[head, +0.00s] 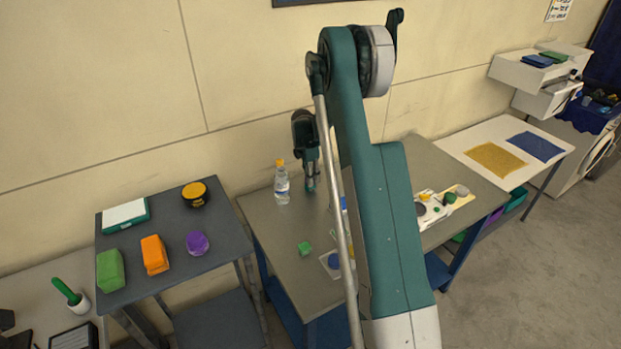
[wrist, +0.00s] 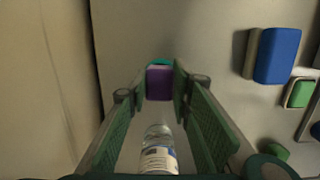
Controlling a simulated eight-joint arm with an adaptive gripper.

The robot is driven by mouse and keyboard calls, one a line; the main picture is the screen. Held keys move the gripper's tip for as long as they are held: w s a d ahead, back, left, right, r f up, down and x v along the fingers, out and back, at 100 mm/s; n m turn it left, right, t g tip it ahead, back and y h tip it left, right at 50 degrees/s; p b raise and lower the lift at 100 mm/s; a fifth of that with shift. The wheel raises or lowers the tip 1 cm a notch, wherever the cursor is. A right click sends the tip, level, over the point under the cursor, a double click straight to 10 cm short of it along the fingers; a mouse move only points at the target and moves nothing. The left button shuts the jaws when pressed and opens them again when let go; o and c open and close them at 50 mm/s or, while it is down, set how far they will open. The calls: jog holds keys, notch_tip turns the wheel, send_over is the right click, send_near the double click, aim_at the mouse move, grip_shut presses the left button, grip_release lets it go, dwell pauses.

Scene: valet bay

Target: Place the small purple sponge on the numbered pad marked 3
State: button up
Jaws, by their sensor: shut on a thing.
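The small purple sponge (wrist: 160,84) shows in the wrist view as a purple block between the fingertips. My gripper (wrist: 160,80) is shut on it, with a green finger on each side. A teal edge shows just beyond the sponge. In the head view my gripper (head: 310,187) points down over the back of the grey table (head: 277,232), right of the bottle. The sponge cannot be made out there. No pad marked 3 can be read in either view; my arm hides part of the table.
A clear bottle with an orange cap (head: 282,186) stands close to my gripper; it also shows in the wrist view (wrist: 158,155). A blue block (wrist: 277,55) lies to the right.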

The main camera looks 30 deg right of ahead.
jog(key=shift+f, duration=0.2)
jog(key=o, duration=0.7)
jog(key=shift+r, duration=0.25)
notch_tip(320, 180, up, 12)
jog(key=a, duration=0.1)
jog(key=shift+a+b, duration=0.25)
jog(key=shift+b, duration=0.1)
dwell(0.5)
